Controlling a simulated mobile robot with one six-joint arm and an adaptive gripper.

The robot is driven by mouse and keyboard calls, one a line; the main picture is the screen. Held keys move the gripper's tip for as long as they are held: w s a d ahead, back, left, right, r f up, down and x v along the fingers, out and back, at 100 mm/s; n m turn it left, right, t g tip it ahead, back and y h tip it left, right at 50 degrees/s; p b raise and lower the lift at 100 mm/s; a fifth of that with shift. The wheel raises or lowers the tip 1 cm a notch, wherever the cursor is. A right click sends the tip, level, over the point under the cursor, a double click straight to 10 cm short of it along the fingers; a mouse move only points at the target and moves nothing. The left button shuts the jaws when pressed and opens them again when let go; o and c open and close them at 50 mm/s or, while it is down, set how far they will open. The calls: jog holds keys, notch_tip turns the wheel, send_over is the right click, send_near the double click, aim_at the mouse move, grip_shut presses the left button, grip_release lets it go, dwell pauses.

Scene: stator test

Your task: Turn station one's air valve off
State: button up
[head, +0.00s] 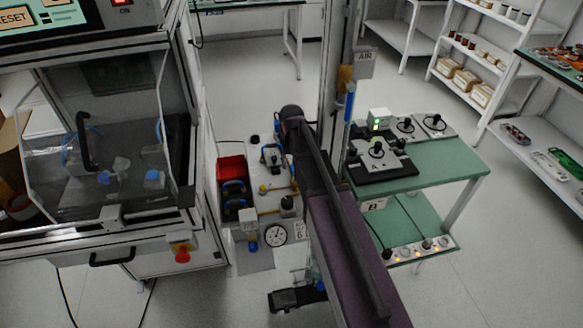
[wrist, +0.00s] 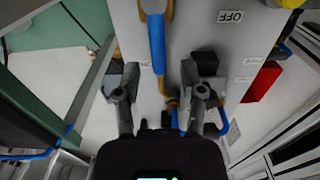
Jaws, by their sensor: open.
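In the wrist view my gripper (wrist: 160,68) is open, with one finger on each side of the lower end of a blue lever handle (wrist: 157,45). A gap shows on both sides of the handle. The handle points along the picture from a metal valve body (wrist: 152,6) on a grey panel (wrist: 196,30). An OFF label (wrist: 230,16) is on the panel, to the right of the lever. In the head view my dark arm crosses the middle and hides part of the panel; I cannot make out the lever or fingertips there.
In the head view an air panel with a gauge (head: 276,235) and a red bin (head: 231,168) stand left of my arm. A post with an AIR sign (head: 364,62) stands beside it. A green bench (head: 440,165) is right, an enclosed machine (head: 100,150) left.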

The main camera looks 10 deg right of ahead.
jog(key=shift+f, duration=0.25)
grip_shut()
